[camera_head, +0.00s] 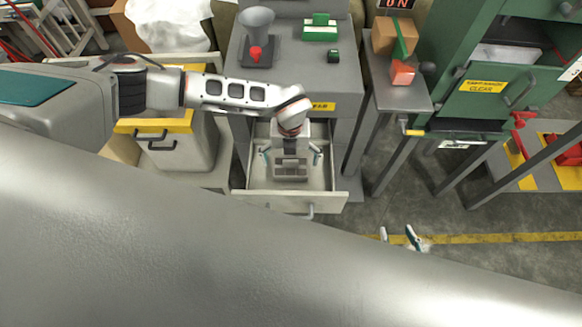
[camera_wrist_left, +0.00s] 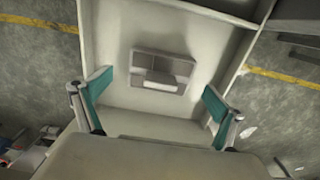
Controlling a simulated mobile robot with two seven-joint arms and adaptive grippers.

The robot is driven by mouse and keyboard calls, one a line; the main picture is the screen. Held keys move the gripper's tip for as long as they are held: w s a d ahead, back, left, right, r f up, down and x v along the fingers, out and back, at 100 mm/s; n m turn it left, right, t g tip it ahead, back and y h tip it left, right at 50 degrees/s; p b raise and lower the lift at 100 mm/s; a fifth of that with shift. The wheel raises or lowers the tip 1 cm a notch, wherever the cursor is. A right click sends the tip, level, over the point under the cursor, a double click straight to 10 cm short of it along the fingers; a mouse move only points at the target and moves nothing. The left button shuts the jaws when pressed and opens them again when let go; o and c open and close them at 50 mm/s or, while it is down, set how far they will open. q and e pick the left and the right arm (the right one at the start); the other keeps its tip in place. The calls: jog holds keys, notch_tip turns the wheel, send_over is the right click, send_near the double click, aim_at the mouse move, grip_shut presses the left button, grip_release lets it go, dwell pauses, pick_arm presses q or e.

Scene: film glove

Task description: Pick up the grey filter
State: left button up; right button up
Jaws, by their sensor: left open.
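My left gripper (camera_head: 290,157) is open and points down into an open pale drawer (camera_head: 325,203). Its teal-padded fingers also show well apart in the left wrist view (camera_wrist_left: 156,98). A small grey rectangular piece with recesses, which looks like the grey filter (camera_head: 291,174), lies on the drawer floor. In the left wrist view the filter (camera_wrist_left: 148,63) sits ahead of and between the fingers, apart from both. A paler bar crosses its lower part. Two teal and white tips, apparently of my right gripper (camera_head: 398,236), show past my body; the rest is hidden.
The drawer walls stand close around my left gripper. The grey cabinet (camera_head: 342,75) above carries a funnel-like cup (camera_head: 256,22) and green pieces. A small table (camera_head: 400,92) and a green machine (camera_head: 470,70) stand to the right. A yellow-topped bin (camera_head: 190,150) stands left.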

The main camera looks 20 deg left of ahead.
aim_at(291, 167)
pick_arm(q)
jog(key=shift+d+f, duration=0.1)
jog(key=shift+f, duration=1.45)
jog(key=shift+c, duration=0.4)
jog(key=c, duration=1.2)
jog(key=shift+r, duration=0.1)
